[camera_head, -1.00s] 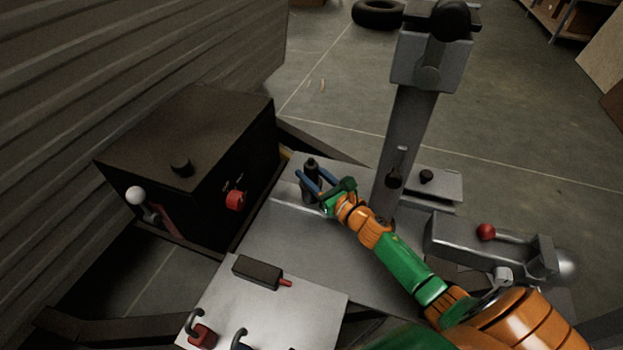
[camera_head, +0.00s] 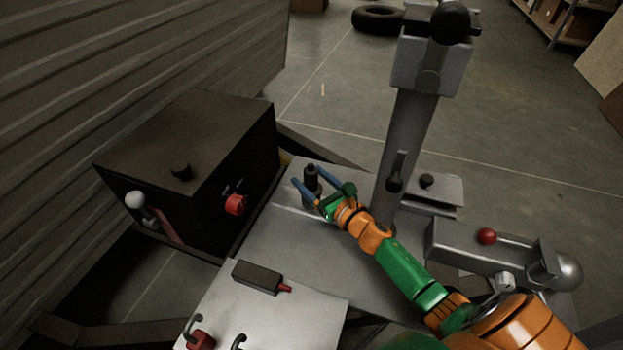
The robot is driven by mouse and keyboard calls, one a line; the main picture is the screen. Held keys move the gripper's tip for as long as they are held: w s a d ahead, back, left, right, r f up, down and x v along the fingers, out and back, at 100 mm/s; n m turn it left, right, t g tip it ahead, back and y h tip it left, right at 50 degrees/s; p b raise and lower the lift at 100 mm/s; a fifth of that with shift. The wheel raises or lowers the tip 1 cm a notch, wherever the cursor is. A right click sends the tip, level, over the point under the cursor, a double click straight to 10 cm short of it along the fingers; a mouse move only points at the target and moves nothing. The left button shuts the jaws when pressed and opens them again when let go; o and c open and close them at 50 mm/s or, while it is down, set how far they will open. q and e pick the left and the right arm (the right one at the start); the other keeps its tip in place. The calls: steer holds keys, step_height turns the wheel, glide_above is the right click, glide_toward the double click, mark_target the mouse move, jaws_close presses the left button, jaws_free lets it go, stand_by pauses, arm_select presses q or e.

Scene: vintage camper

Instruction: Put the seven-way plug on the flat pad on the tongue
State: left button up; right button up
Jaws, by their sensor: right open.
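A dark cylindrical plug (camera_head: 310,182), which looks like the seven-way plug, stands upright on the flat grey plate (camera_head: 262,235) of the tongue, near its far edge. My right gripper (camera_head: 307,175) has its two blue fingers open, one on each side of the plug. I cannot tell whether either finger touches it. The plug's lower part is partly hidden by the near finger. My left gripper is out of view.
A black box (camera_head: 205,165) with a red knob stands left of the plate. The jack post (camera_head: 405,140) rises to the right. The coupler (camera_head: 490,252) lies at the right. A pale tray (camera_head: 250,318) with a dark block and red-bodied hooked parts is in front.

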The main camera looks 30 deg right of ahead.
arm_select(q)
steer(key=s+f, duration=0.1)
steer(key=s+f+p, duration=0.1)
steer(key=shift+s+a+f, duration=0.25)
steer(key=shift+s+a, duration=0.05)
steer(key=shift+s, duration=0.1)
arm_select(e)
steer(key=s+d, duration=0.1)
steer(key=s, duration=0.6)
steer(key=shift+s+r, duration=0.25)
steer(key=shift+r, duration=0.1)
